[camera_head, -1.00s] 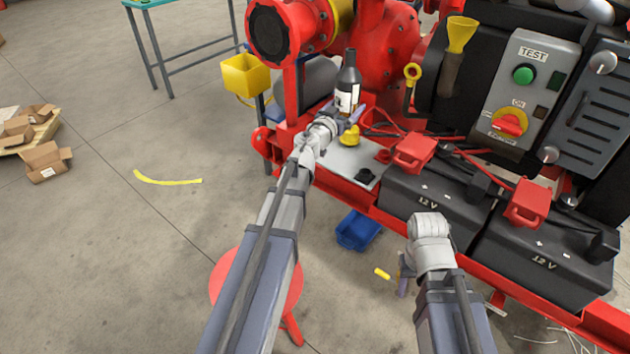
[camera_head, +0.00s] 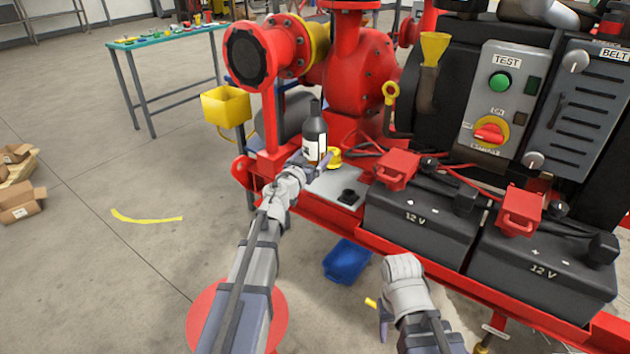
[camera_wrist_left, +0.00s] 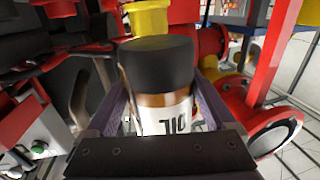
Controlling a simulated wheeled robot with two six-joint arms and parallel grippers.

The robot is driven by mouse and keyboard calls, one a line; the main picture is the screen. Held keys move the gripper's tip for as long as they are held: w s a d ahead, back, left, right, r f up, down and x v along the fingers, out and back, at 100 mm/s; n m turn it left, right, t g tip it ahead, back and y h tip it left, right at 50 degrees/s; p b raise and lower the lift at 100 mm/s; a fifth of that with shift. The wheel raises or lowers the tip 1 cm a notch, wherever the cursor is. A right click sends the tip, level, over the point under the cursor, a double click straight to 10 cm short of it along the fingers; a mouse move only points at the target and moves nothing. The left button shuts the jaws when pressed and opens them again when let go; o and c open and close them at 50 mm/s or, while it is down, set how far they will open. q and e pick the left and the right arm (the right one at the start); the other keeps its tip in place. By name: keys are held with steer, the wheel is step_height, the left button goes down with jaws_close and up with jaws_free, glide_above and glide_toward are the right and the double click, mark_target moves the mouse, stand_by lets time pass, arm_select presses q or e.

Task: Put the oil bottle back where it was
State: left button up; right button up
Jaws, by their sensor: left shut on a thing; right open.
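My right gripper (camera_head: 384,322) is open and empty, low in front of the batteries.
A yellow cap-like part (camera_head: 334,157) is right beside the bottle. Two 12 V batteries (camera_head: 418,221) with red clamps stand to the right. A yellow box (camera_head: 226,107) is at left, a blue bin (camera_head: 346,262) below.

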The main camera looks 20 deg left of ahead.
arm_select(q)
steer(key=shift+f+b, duration=0.4)
steer(key=shift+f, duration=0.55)
arm_select(e)
steer(key=shift+f, duration=0.95)
arm_select(q)
step_height(320, 180, down, 4)
steer(key=b, duration=0.4)
steer(key=shift+r, duration=0.2)
arm_select(e)
step_height(320, 180, down, 4)
steer(key=shift+r, duration=0.2)
arm_select(q)
steer(key=shift+f, duration=0.1)
arm_select(e)
steer(key=shift+f, duration=0.15)
arm_select(q)
steer(key=o, duration=1.3)
